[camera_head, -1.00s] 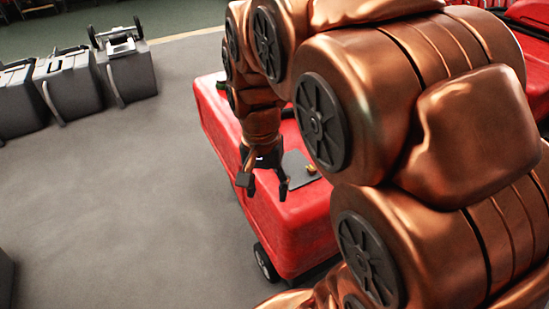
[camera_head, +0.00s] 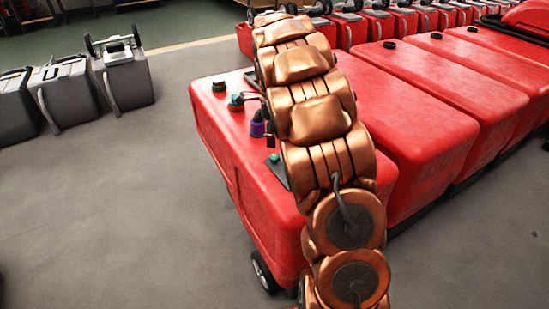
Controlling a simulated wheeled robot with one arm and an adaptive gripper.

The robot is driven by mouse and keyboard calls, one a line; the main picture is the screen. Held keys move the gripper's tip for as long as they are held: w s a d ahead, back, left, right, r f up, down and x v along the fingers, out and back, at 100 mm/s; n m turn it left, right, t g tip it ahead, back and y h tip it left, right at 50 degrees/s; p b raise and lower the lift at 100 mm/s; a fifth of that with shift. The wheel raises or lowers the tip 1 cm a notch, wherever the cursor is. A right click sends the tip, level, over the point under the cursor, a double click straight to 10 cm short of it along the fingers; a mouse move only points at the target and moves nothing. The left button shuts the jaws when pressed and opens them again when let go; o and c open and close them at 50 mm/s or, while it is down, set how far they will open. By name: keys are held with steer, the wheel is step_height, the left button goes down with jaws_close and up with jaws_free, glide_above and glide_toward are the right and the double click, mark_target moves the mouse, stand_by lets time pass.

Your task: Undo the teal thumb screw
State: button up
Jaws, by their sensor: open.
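A small teal knob (camera_head: 273,157), which looks like the teal thumb screw, shows at the edge of a dark plate (camera_head: 280,174) on top of the nearest red tank (camera_head: 225,125). My copper arm covers the right part of that plate. My gripper (camera_head: 257,116) is partly hidden by the arm; its dark fingers show at the arm's left side, open, beyond the teal knob and apart from it in the picture. A purple knob (camera_head: 257,127) shows near the fingers; I cannot tell whether they touch it.
More red tanks (camera_head: 430,85) line up on the right. Grey units (camera_head: 125,78) stand at the left; the floor (camera_head: 110,210) between is clear.

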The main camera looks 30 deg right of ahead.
mark_target(274, 156)
steer(key=shift+w+d+f+m, duration=0.5)
steer(key=shift+d+f, duration=0.05)
steer(key=shift+f, duration=0.15)
step_height(274, 156, down, 8)
steer(key=shift+r+p, duration=0.25)
steer(key=shift+p, duration=0.1)
jaws_close()
